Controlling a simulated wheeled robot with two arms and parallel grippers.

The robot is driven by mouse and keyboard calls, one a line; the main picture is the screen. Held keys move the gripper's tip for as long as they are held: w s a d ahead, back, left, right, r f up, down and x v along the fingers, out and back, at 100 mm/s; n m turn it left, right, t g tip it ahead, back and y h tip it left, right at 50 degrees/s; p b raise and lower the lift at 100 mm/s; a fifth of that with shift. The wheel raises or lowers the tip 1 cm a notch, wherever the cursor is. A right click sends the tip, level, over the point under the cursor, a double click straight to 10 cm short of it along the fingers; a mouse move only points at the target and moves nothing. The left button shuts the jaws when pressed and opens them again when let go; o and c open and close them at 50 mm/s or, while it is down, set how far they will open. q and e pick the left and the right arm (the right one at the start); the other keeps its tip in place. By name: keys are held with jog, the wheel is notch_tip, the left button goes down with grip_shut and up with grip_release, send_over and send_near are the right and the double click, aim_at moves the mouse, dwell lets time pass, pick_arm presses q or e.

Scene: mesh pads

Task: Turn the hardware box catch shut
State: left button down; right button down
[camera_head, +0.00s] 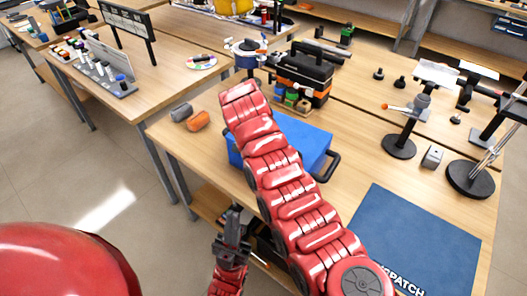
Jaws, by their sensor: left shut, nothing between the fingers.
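The hardware box looks to be the blue box (312,148) on the near wooden table, with a black handle at its right side. A red arm of mine lies across the view in front of it and hides its middle. The box's catch cannot be made out. My left gripper (236,212) is black and points up, at the table's near edge, below and left of the box in the picture. It is shut and empty, apart from the box. My right gripper is not seen.
A blue mat (415,245) lies at the right front. A grey roll (181,112) and an orange roll (198,122) lie left of the box. A black and orange tool case (303,72) stands behind it. Round-based stands (399,147) are at the right.

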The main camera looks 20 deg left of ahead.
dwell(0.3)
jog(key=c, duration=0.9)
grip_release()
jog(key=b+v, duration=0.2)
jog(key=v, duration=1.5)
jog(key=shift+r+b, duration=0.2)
jog(key=shift+b, duration=0.2)
